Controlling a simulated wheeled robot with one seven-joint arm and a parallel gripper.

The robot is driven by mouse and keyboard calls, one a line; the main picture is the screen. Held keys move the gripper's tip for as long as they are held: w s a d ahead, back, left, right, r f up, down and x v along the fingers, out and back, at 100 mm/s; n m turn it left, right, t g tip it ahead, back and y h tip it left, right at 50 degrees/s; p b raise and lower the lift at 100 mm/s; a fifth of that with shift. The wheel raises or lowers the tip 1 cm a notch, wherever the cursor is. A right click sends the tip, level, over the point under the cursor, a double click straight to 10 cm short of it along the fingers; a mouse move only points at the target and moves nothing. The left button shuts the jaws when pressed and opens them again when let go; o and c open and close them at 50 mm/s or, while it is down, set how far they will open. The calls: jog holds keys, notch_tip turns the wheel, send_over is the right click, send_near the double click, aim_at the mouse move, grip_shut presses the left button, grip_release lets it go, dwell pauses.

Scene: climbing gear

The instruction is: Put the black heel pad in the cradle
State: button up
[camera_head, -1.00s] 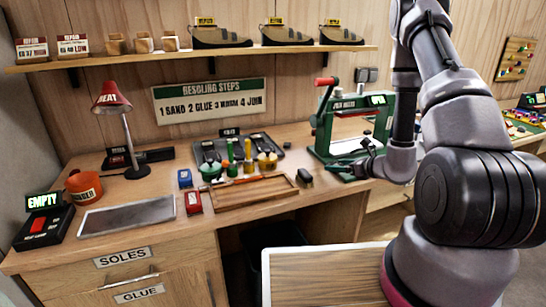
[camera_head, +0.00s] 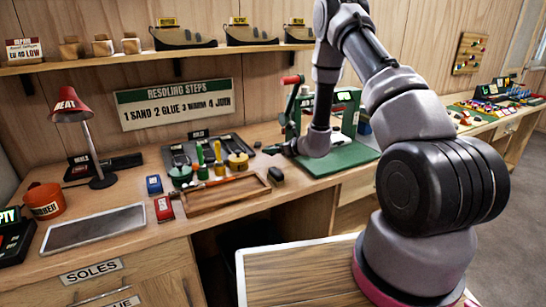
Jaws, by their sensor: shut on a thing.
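My gripper (camera_head: 280,149) is small in the head view, above the bench between the tool tray and the green press. It is shut on a small dark piece at its fingertips, which I take to be the black heel pad; its outline blends with the dark fingers. A separate small black block (camera_head: 276,175) lies on the bench below my gripper, just right of the wooden tray. The green press (camera_head: 340,157) stands right of my gripper, partly hidden by my arm. I cannot clearly make out the cradle; it may be at this press.
The shallow wooden tray (camera_head: 229,205) lies near the bench's front edge. Left of it are a red box (camera_head: 164,208), a blue box (camera_head: 154,185) and a grey plate (camera_head: 95,229). A black tool tray (camera_head: 180,158) stands behind. A red lamp (camera_head: 70,106) stands farther left.

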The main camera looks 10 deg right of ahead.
aim_at(273, 161)
jog(key=shift+w+a+f, duration=0.1)
jog(key=shift+f, duration=0.75)
jog(key=shift+w+a+f, duration=0.1)
jog(key=shift+f, duration=0.75)
jog(key=shift+f, duration=0.15)
jog(key=o, duration=1.3)
